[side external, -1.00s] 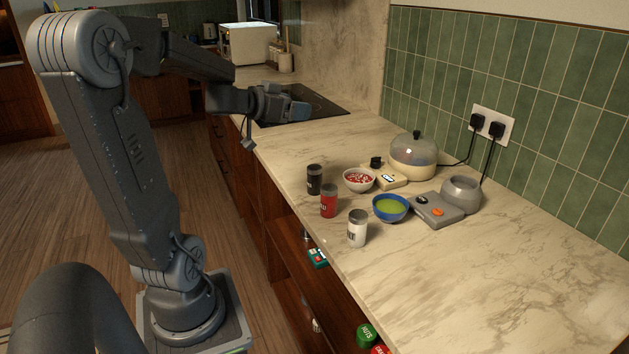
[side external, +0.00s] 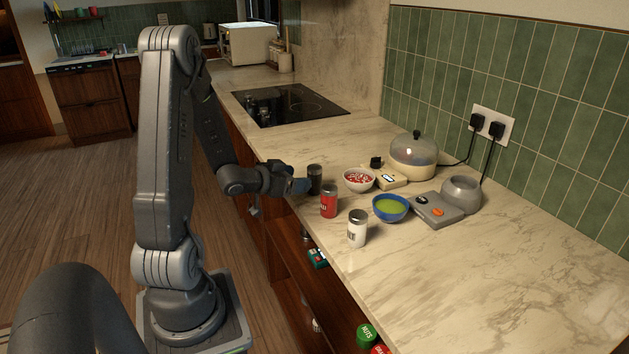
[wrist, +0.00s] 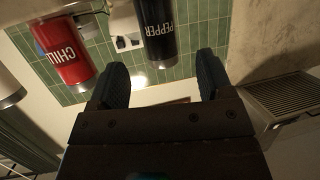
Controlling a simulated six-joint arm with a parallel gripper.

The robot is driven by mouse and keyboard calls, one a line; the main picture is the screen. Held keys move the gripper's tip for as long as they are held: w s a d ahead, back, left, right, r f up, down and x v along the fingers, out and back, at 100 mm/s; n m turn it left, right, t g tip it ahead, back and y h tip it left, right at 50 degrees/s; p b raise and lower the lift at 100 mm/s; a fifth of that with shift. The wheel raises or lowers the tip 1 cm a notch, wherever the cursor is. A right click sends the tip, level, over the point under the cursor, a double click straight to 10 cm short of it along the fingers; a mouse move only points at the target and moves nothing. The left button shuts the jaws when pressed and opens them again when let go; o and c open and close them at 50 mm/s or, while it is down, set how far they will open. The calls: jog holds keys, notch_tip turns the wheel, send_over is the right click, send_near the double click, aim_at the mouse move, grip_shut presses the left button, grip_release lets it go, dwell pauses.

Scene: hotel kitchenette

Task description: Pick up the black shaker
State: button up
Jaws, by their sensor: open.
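The black shaker (side external: 315,179) stands upright on the marble counter near its front edge. In the wrist view the black shaker (wrist: 157,32), lettered PEPPER, appears upside down ahead of the gap between my fingers, a little nearer the left finger. My gripper (side external: 302,186) is low beside the shaker, on its left in the side view. Its fingers are open and empty in the wrist view (wrist: 162,68). I cannot tell whether the fingertips overlap the shaker's sides.
A red shaker (side external: 329,202) lettered CHILI stands close to the black one, with a white shaker (side external: 357,230) beyond it. A bowl of red-and-white pieces (side external: 358,181) and a blue bowl (side external: 391,209) are behind. Appliances stand near the tiled wall. The counter's right part is clear.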

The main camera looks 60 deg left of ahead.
aim_at(315, 177)
jog(key=x, duration=0.6)
jog(key=shift+w+f, duration=0.1)
jog(key=shift+w, duration=0.3)
jog(key=shift+c, duration=0.3)
